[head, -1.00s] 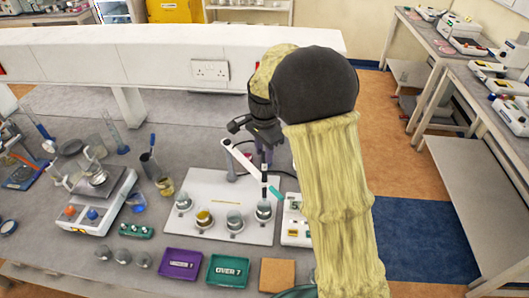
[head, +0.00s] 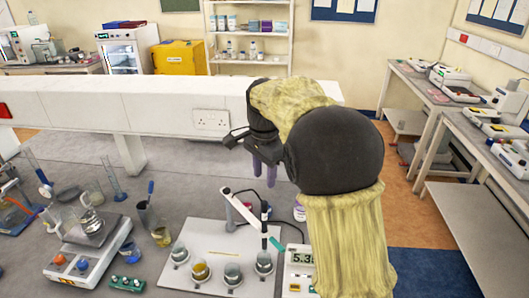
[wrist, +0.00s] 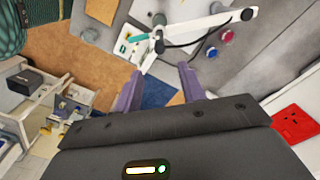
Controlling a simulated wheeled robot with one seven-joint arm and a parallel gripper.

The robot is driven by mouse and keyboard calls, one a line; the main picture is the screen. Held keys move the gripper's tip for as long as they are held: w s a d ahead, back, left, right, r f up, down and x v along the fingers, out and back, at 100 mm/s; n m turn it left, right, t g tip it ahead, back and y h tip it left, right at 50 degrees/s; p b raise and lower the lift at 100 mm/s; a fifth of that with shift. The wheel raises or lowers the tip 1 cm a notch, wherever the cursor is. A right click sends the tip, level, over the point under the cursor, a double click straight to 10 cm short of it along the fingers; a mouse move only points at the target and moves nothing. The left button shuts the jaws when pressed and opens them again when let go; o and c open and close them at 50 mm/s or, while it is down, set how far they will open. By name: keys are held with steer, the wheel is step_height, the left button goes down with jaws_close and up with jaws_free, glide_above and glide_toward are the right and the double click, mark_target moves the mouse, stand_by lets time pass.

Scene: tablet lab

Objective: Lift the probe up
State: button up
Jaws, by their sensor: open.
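The probe (head: 265,228) hangs upright from a white hinged arm (head: 240,205), with its lower end at the rightmost beaker (head: 264,263) on a white board. A teal piece (head: 276,243) sits at the end of the white arm. My gripper (head: 264,173), with purple fingers, is open above and behind the probe and apart from it. In the wrist view my gripper (wrist: 160,80) is empty between its fingers, and the white arm (wrist: 220,27) lies beyond the fingertips. The probe is hard to make out there.
A meter (head: 300,257) reading about 5.3 stands right of the beakers, partly hidden by my arm. A balance (head: 92,250) and glassware stand further left. A white ledge (head: 180,108) runs behind.

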step_height(320, 180, up, 8)
steer(key=shift+f, duration=0.25)
steer(key=shift+b, duration=0.3)
steer(key=s+d+f+n+t+b, duration=0.1)
steer(key=s+d+f+n, duration=0.4)
steer(key=s+f, duration=0.5)
steer(key=s+d+f+n+t+b, duration=0.1)
steer(key=s+d+f+n, duration=0.5)
steer(key=s+f, duration=0.4)
step_height(320, 180, down, 4)
steer(key=shift+r+t+b, duration=0.2)
steer(key=shift+t+b, duration=0.1)
